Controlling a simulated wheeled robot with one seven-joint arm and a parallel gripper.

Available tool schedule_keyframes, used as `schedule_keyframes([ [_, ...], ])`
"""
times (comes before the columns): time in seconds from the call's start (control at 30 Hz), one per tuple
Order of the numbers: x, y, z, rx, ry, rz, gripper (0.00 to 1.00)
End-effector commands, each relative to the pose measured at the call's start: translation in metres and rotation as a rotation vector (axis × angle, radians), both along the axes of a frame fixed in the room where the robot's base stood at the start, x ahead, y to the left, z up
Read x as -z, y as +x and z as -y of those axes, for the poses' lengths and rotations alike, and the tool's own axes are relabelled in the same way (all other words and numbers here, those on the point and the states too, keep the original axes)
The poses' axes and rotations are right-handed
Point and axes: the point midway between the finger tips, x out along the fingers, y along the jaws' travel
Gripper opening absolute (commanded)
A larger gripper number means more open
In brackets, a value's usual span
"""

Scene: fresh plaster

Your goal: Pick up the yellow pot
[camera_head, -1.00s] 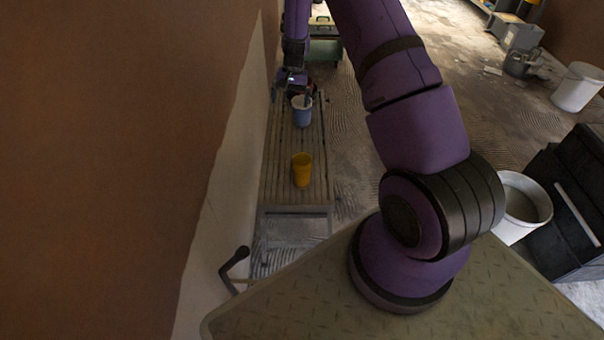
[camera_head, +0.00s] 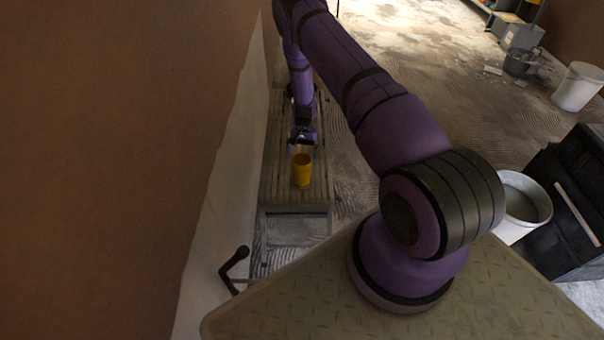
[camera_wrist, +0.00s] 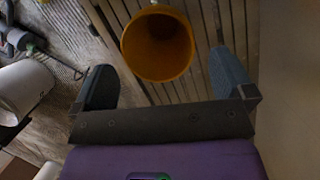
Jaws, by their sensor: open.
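The yellow pot (camera_head: 302,172) stands upright on a slatted wooden bench (camera_head: 294,195). In the wrist view the pot (camera_wrist: 158,44) shows its open, empty-looking mouth, just ahead of the fingers and roughly centred between them. My gripper (camera_head: 303,146) is just above and behind the pot in the head view. Its two blue-grey fingers (camera_wrist: 164,84) are spread wide in the wrist view, with nothing between their pads. I cannot tell whether a finger touches the pot.
A brown and pale plaster wall (camera_head: 120,150) runs close along the bench's left side. White buckets (camera_head: 524,205) and a black box (camera_head: 568,205) stand on the floor to the right. The bench around the pot looks clear. My arm hides the bench's far part.

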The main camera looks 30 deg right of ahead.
Motion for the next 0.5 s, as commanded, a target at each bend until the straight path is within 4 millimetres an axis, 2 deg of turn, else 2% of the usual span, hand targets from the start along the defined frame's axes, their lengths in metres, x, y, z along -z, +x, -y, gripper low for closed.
schedule_keyframes([
  [0.27,0.019,-0.006,-0.005,0.001,0.0,-0.002,1.0],
  [0.5,0.05,-0.015,-0.013,0.0,0.0,-0.001,1.0],
])
